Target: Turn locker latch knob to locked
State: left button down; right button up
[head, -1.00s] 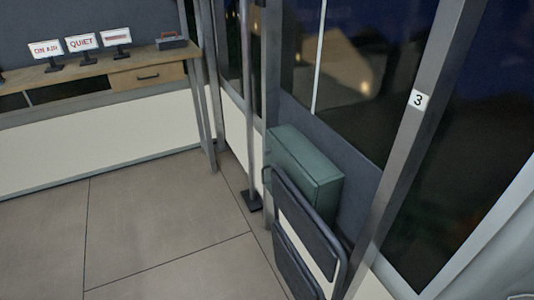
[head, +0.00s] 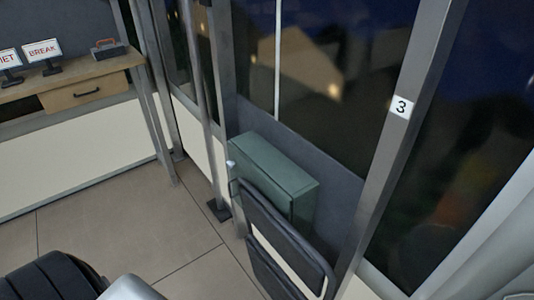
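A green box-shaped locker (head: 278,173) is mounted low against the window wall, right of the middle in the head view. A small light-coloured knob (head: 231,164) shows at its left edge; its turn position is too small to tell. The lower part of the locker is hidden behind a dark-framed folding seat or chair. Neither of my grippers is in view.
The dark-framed chair (head: 291,247) stands right in front of the locker. A thin metal pole (head: 209,110) rises from the floor to its left. A wooden desk (head: 86,91) with small signs is at upper left. The floor between is clear.

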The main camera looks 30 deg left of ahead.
aim_at(229, 165)
jog(key=i+j+z, duration=0.15)
jog(key=j+z, duration=0.2)
jog(key=j, duration=0.65)
jog(key=j+z, duration=0.4)
jog(key=j, duration=0.6)
